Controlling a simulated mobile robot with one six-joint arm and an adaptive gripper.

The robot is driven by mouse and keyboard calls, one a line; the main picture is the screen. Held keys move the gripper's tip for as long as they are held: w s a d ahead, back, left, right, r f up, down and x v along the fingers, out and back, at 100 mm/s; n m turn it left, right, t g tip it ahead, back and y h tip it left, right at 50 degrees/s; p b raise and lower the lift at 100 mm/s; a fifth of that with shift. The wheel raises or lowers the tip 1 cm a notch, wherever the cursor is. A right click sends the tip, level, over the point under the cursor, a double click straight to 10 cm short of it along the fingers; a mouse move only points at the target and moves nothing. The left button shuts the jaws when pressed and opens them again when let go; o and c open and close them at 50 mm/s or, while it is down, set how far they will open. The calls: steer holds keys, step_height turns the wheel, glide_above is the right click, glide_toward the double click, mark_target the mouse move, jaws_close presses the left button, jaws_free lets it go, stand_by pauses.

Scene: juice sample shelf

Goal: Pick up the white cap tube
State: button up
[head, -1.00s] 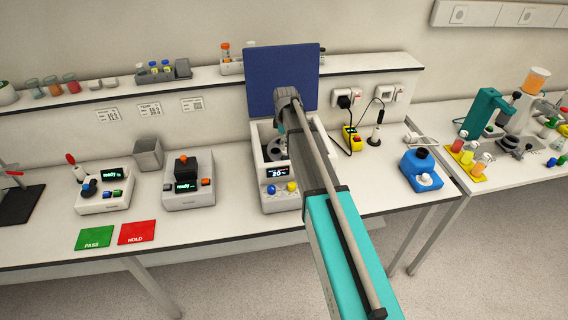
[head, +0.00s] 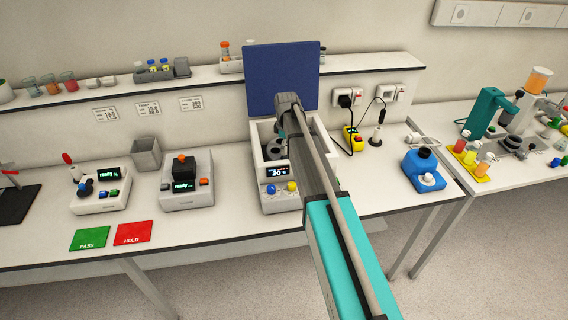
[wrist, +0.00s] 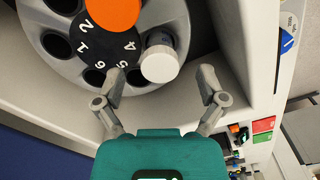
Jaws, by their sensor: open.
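The white cap tube (wrist: 159,60) stands in a hole of the grey numbered rotor (wrist: 40,14), close to the numbers 4 and 5. Its white cap faces the wrist camera, and a short clear part of the tube shows behind it. My gripper (wrist: 161,74) is open, with one finger on each side of the cap in the wrist view. The fingers look apart from the cap; their depth relative to it is unclear. In the head view the rotor sits in the open centrifuge (head: 280,202), partly hidden by my arm.
An orange knob (wrist: 112,10) sits at the rotor's centre, near the tube. The centrifuge's raised blue lid (head: 283,72) stands behind. Other rotor holes in view look empty. A grey device (head: 187,187) stands left and a yellow box (head: 352,138) right.

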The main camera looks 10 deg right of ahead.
steer(key=shift+f+b, duration=0.9)
steer(key=shift+f, duration=0.25)
jaws_close()
steer(key=shift+r, duration=0.2)
step_height(320, 180, up, 10)
steer(key=p, duration=1)
steer(key=shift+f, duration=0.15)
stand_by(0.6)
steer(key=shift+w, duration=0.1)
